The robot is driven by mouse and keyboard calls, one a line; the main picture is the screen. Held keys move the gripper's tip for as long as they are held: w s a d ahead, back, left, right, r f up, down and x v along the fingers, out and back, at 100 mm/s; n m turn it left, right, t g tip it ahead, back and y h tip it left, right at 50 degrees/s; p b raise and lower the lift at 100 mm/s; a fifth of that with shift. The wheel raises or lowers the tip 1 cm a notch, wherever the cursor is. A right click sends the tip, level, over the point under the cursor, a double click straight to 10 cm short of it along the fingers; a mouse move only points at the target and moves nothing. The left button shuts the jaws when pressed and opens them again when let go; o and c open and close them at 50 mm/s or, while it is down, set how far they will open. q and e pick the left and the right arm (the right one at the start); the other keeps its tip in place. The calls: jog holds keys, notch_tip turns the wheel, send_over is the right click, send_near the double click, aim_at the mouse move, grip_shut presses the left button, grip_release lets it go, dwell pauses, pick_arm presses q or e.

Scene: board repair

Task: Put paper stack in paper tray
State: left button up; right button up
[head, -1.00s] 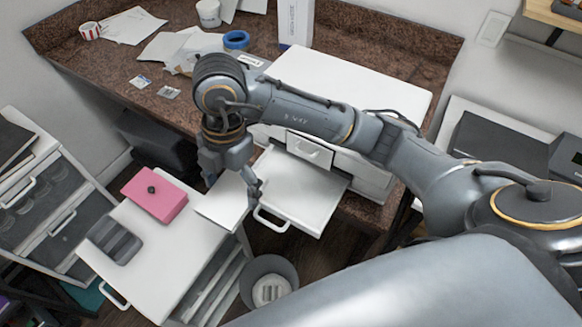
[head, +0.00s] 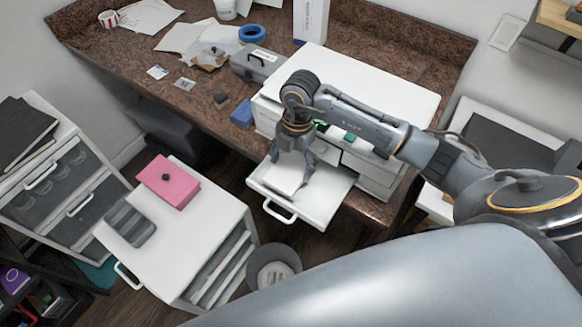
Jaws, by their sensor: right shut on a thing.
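The paper stack (head: 286,176) is a flat white sheaf held in my right gripper (head: 306,180). The gripper is shut on it and points down over the pulled-out white paper tray (head: 325,209). The tray extends from the front of the white cabinet on the desk and has a white handle at its front. The stack shows above the left part of the tray; I cannot tell whether it touches the tray floor. My gripper hides part of the stack and the back of the tray. My left gripper is not in view.
The white unit (head: 356,81) has another partly open drawer above the tray. A low white cabinet (head: 203,222) with a pink box (head: 169,182) stands at the left. A round bin (head: 273,268) stands on the floor below. A grey toolbox (head: 258,64) is on the desk.

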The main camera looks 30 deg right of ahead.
aim_at(291, 168)
notch_tip(291, 168, down, 2)
jog(key=shift+f+p, duration=0.15)
jog(key=shift+p, duration=0.45)
jog(key=shift+f, duration=0.3)
jog(key=o, duration=1.2)
jog(key=shift+f, duration=0.1)
